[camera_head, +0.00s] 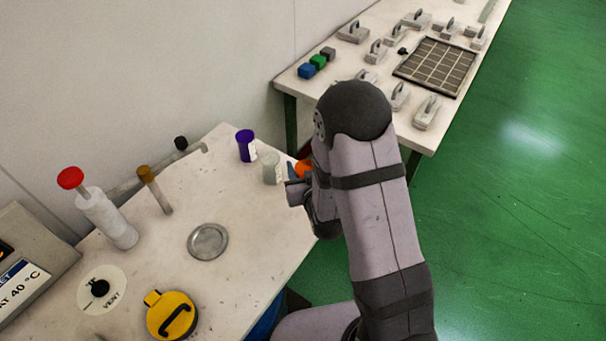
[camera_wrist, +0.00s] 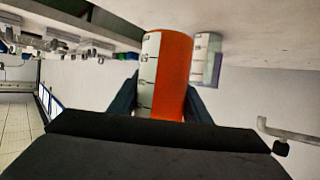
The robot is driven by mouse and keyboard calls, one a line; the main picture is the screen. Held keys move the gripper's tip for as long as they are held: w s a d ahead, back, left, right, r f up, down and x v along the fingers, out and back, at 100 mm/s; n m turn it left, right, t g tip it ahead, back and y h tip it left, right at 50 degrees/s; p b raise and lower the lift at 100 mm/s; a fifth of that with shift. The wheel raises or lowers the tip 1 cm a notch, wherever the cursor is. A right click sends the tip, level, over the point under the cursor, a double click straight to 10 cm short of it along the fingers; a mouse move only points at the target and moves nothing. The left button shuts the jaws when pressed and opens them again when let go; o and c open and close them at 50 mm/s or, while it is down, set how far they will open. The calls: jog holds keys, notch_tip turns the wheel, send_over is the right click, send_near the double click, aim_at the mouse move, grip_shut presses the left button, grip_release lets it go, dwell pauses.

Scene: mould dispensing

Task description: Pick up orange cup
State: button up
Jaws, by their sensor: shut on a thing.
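The orange cup (camera_wrist: 172,75) has a white scale strip on its side and fills the middle of the wrist view. My gripper (camera_wrist: 160,95) has one dark finger on each side of it and is shut on it. In the head view a small orange part of the cup (camera_head: 302,168) shows at the table's right edge. The rest of it is hidden behind my arm. I cannot tell whether the cup still touches the table.
A pale translucent cup (camera_head: 270,168) stands just left of the orange one. A purple cup (camera_head: 246,146) stands behind it. A round metal dish (camera_head: 208,241), a yellow lid (camera_head: 172,315) and a red-topped white cylinder (camera_head: 107,218) are further left. A second table (camera_head: 440,140) holds moulds.

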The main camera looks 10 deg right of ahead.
jog(key=shift+r, duration=2.7)
